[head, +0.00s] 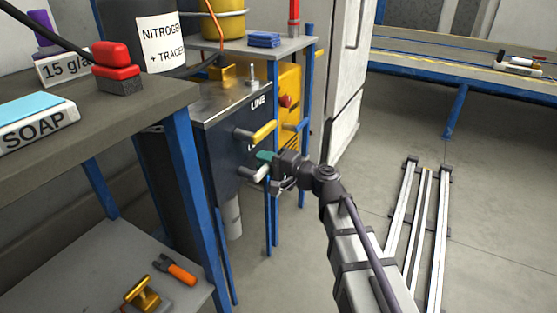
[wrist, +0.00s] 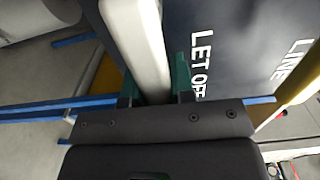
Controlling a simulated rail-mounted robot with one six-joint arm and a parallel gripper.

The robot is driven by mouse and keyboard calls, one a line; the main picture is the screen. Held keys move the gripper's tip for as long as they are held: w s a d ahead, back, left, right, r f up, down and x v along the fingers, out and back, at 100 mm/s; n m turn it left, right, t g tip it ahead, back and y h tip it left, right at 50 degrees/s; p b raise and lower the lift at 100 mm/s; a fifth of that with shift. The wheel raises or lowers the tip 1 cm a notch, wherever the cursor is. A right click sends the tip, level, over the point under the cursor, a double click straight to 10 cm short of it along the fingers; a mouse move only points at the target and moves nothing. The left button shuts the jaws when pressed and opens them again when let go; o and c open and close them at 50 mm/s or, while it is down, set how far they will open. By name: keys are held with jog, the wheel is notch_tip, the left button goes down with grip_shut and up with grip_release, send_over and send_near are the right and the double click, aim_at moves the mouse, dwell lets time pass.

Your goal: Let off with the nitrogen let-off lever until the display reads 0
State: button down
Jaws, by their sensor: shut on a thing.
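The let-off lever is a white bar (wrist: 148,45) in the wrist view, beside the words LET OFF on a dark panel (wrist: 235,45). My gripper (wrist: 155,84) has its green fingers on both sides of the bar and is shut on it. In the head view my gripper (head: 266,160) is at the front of the dark LINE cabinet (head: 222,150), and the white lever end (head: 261,173) shows just below the green finger. A black NITROGEN + TRACER container (head: 130,35) stands behind. I see no readable display in either view.
A yellow lever (head: 264,131) sticks out just above my gripper. A workbench (head: 150,100) with soap and a red brush (head: 117,65) is at the left. Blue posts (head: 276,200) stand close by. Open floor (head: 375,140) lies to the right.

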dwell(0.4)
jog(key=c, duration=1)
grip_release()
jog(key=shift+o, duration=0.2)
jog(key=v, duration=1.1)
jog(key=shift+a+f, duration=0.1)
